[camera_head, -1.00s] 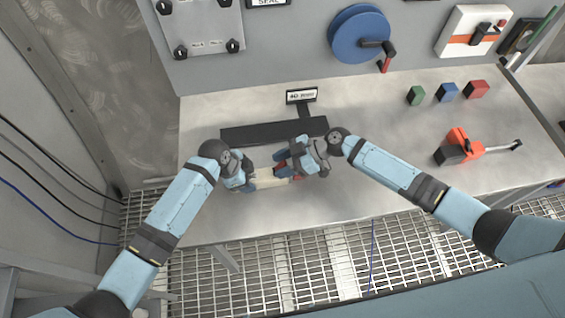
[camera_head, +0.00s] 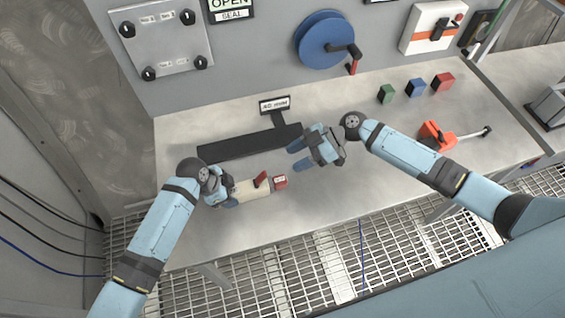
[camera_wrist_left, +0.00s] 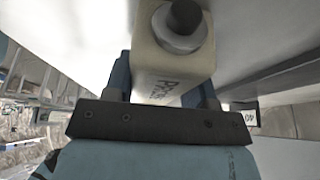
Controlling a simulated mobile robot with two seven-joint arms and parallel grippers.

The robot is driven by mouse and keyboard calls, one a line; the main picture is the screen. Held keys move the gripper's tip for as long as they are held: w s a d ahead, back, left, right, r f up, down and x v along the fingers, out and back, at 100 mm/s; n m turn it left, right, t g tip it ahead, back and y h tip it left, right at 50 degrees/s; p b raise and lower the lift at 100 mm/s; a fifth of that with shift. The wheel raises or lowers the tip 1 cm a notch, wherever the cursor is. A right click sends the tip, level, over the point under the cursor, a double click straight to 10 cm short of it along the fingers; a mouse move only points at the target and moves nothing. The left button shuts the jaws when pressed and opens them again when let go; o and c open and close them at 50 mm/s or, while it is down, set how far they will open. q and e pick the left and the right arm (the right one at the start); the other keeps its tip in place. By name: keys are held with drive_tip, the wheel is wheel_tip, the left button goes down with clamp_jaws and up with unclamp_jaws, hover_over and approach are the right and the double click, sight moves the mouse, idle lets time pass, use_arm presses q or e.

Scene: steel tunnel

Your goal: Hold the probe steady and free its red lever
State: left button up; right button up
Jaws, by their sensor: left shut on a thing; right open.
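The probe (camera_head: 250,190) has a cream body and lies along the front part of the steel bench. Its red lever (camera_head: 261,179) sticks up at a slant from the body, and a red block with a light label (camera_head: 280,182) is at its right end. My left gripper (camera_head: 228,191) is shut on the probe's left end. In the left wrist view the probe's cream body (camera_wrist_left: 172,70), with dark lettering and a black-tipped round end, sits between the fingers. My right gripper (camera_head: 299,156) is open and empty, above and right of the lever, apart from the probe.
A long black holder (camera_head: 248,142) with a small sign (camera_head: 275,104) lies behind the probe. Green, blue and red blocks (camera_head: 415,88) and an orange tool (camera_head: 432,135) are at the right. A blue wheel (camera_head: 325,40) is on the wall. The front bench centre is clear.

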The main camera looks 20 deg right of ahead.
drive_tip(key=shift+d+r, duration=0.2)
drive_tip(key=shift+d, duration=0.15)
use_arm(q)
drive_tip(key=o, duration=1.1)
drive_tip(key=shift+r, duration=0.1)
